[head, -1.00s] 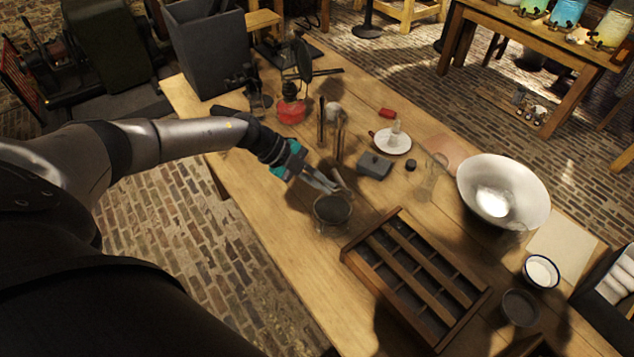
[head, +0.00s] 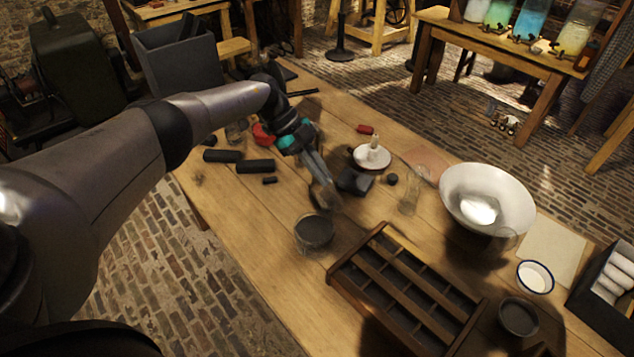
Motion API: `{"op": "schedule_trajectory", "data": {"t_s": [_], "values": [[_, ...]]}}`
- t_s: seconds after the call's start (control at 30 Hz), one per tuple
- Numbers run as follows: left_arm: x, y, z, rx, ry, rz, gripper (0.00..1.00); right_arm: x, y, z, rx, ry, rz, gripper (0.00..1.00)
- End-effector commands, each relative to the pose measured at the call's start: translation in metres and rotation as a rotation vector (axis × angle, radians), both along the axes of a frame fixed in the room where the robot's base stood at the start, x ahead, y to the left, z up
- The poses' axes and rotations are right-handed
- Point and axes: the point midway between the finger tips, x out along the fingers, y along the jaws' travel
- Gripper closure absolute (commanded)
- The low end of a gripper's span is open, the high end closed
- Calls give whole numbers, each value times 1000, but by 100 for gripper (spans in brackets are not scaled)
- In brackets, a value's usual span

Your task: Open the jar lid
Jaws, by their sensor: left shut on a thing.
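A small glass jar (head: 314,233) with a dark round top stands upright on the wooden table, left of the divided tray. I cannot tell whether the dark top is a lid or the jar's inside. My left gripper (head: 329,196) is above and slightly right of the jar, pointing down, with its fingers closed. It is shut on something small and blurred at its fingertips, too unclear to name. The gripper looks apart from the jar. My right gripper is not in view.
A divided wooden tray (head: 341,278) lies right of the jar. A dark block (head: 362,185) and a white candle dish (head: 372,158) are behind the gripper. A white bowl (head: 487,200) stands farther right. Black cylinders (head: 255,166) lie at the left. Table left of the jar is clear.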

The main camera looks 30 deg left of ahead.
Motion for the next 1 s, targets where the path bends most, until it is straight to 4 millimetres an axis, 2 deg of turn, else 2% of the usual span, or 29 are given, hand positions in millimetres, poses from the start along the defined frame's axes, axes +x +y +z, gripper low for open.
{"op": "schedule_trajectory", "data": {"t_s": [0.2,0.77,0.8,1.0], "values": [[7,-3,-2,-2,0,-2,100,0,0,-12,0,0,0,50],[10,-3,0,-2,2,-4,100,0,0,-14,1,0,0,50],[10,-4,0,-2,2,-4,91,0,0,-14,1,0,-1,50],[10,-3,0,-2,1,-2,69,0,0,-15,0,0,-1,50]]}}
